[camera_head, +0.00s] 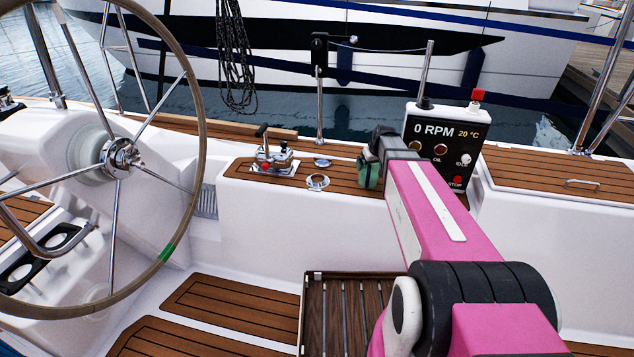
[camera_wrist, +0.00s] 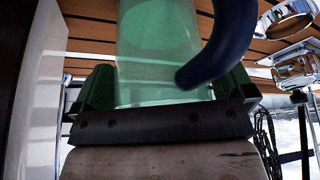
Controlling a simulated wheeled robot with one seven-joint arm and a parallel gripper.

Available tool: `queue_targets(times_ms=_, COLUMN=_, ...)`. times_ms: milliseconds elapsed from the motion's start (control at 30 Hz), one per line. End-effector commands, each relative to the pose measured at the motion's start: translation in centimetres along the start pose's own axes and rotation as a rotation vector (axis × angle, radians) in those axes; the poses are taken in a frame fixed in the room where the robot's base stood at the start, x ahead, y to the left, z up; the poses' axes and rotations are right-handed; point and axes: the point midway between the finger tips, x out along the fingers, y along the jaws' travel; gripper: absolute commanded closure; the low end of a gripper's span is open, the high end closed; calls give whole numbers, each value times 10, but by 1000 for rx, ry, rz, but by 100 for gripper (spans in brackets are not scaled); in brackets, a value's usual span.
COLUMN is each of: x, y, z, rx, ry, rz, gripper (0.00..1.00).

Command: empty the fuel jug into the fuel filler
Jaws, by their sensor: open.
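The fuel jug (camera_wrist: 155,45) is a translucent green vessel with a dark blue curved handle (camera_wrist: 228,45), close up in the wrist view. My gripper (camera_wrist: 165,88) is open, with its green fingers on either side of the jug's near part. In the head view my gripper (camera_head: 368,172) is over the teak side deck, and the jug is mostly hidden there by my arm. A round chrome deck fitting, apparently the fuel filler (camera_head: 318,182), lies left of my gripper.
A control panel (camera_head: 440,142) reading 0 RPM stands right of my gripper. A chrome lever unit (camera_head: 275,162) is on the teak deck (camera_head: 345,183) to the left. The steering wheel (camera_head: 197,130) fills the left side. A slatted wooden table (camera_head: 340,310) is below.

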Motion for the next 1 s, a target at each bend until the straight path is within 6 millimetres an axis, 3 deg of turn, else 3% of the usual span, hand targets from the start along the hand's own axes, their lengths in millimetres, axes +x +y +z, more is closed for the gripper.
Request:
queue_targets(times_ms=167, x=0, y=0, z=0, rx=0, ry=0, rz=0, gripper=0)
queue_targets(times_ms=200, x=0, y=0, z=0, rx=0, ry=0, rz=0, gripper=6)
queue_targets(times_ms=300, x=0, y=0, z=0, rx=0, ry=0, rz=0, gripper=39)
queue_targets(times_ms=333, x=0, y=0, z=0, rx=0, ry=0, rz=0, gripper=42)
queue_targets(times_ms=567, x=-4, y=0, z=-1, rx=0, ry=0, rz=0, gripper=42)
queue_targets(times_ms=1000, x=-30, y=0, z=-12, rx=0, ry=1, rz=0, gripper=42)
